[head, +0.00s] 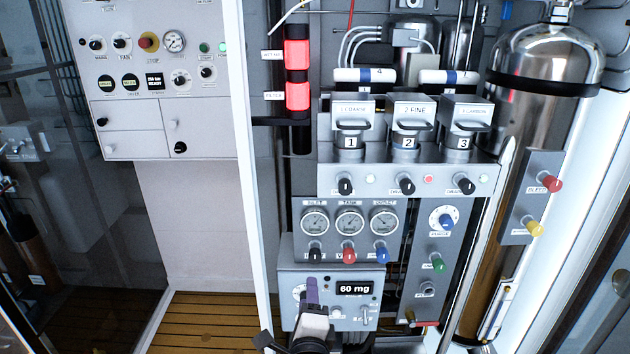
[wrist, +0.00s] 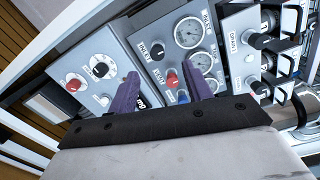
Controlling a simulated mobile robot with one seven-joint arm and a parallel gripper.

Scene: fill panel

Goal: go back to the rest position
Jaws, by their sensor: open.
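My gripper (head: 311,292) is at the bottom middle of the head view, in front of the lower grey box with the "60 mg" display (head: 355,288). Its purple fingers point up toward the panel, seen nearly edge-on there. In the wrist view my gripper (wrist: 167,84) has its two purple fingers spread apart, with nothing between them. Behind them show a red knob (wrist: 172,80) and the gauge panel (wrist: 150,28). My gripper covers part of the lower box; whether it touches it I cannot tell.
Three gauges (head: 349,223) sit above black, red and blue knobs (head: 349,256). Numbered canisters (head: 408,140) stand above. A steel tank (head: 545,75) is at the right. A white post (head: 250,150) stands left of the panel; slatted floor (head: 205,318) shows below left.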

